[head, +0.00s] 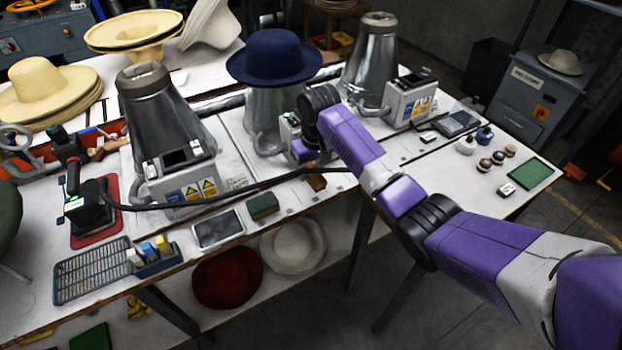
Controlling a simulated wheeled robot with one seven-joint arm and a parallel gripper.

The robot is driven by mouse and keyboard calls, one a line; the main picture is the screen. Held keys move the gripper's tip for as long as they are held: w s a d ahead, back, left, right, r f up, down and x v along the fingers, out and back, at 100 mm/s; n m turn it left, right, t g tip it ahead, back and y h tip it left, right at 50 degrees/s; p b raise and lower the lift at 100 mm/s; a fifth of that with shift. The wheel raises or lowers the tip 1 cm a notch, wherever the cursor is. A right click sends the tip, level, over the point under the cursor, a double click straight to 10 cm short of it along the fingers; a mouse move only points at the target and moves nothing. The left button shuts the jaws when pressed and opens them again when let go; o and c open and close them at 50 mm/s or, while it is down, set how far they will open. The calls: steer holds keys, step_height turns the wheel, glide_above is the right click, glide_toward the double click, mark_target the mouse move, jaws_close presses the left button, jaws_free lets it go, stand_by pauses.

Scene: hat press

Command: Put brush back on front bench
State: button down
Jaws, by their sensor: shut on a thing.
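The brush (317,182) shows as a small reddish-brown block just above or at the front edge of the white front bench (290,196). My gripper (312,168) points down over the bench from my purple arm and is shut on the brush. My wrist hides most of the fingers. I cannot tell whether the brush touches the bench top.
A green block (263,206) and a grey tray (218,230) lie left of the brush. A black cable (225,190) runs across the bench behind them. Metal hat presses (165,115) stand behind, one with a navy hat (273,57). Hats lie on the lower shelf (293,245).

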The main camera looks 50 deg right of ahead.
mark_target(311, 189)
steer(key=shift+f, duration=1.95)
steer(key=shift+f, duration=0.45)
steer(key=c, duration=0.9)
jaws_free()
steer(key=r, duration=0.4)
steer(key=s+r, duration=0.1)
steer(key=r, duration=0.3)
steer(key=r+b, duration=0.1)
steer(key=r, duration=0.4)
steer(key=shift+s+a, duration=0.25)
steer(key=shift+s, duration=0.15)
steer(key=shift+f, duration=0.1)
